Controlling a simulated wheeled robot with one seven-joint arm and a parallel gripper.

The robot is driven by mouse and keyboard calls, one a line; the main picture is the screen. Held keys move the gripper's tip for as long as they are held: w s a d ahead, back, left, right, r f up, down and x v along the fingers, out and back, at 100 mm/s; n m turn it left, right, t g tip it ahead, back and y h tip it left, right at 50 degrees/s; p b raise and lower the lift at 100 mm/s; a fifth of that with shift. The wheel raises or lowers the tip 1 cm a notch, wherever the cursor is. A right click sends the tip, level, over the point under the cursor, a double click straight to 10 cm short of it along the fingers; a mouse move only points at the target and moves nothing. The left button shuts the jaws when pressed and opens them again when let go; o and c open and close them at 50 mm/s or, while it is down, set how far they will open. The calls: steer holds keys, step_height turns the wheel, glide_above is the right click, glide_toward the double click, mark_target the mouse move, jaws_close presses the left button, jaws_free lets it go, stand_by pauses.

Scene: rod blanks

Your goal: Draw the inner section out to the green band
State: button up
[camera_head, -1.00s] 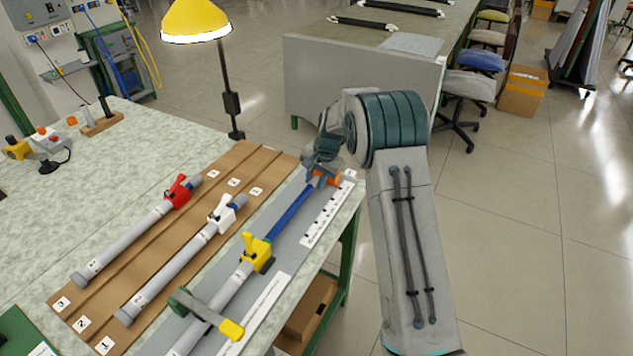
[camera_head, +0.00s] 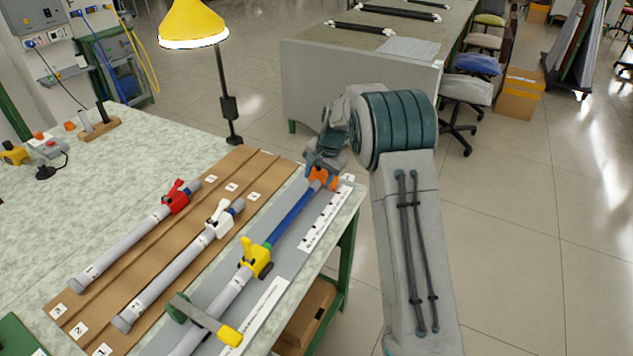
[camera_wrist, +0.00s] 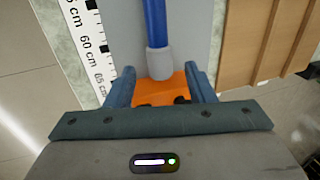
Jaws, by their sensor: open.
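The rod in the front fixture has a grey outer tube (camera_head: 212,315), a yellow lever clamp (camera_head: 255,257) and a blue inner section (camera_head: 293,213) that extends towards the back right. A green band (camera_head: 267,244) shows at the clamp's far side. My gripper (camera_head: 320,174) is at the rod's far end. In the wrist view, my open gripper (camera_wrist: 161,84) has one finger on each side of the rod's end, with gaps. The grey end cap (camera_wrist: 160,62) lies just ahead of and between the fingers. An orange piece (camera_wrist: 158,92) shows behind the cap.
A printed scale (camera_head: 325,217) runs beside the blue section. Rods with a white clamp (camera_head: 221,218) and a red clamp (camera_head: 176,197) lie in a brown rack to the left. A yellow-tipped handle (camera_head: 229,335) crosses the near tube. A lamp stands behind.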

steer(key=v, duration=1.1)
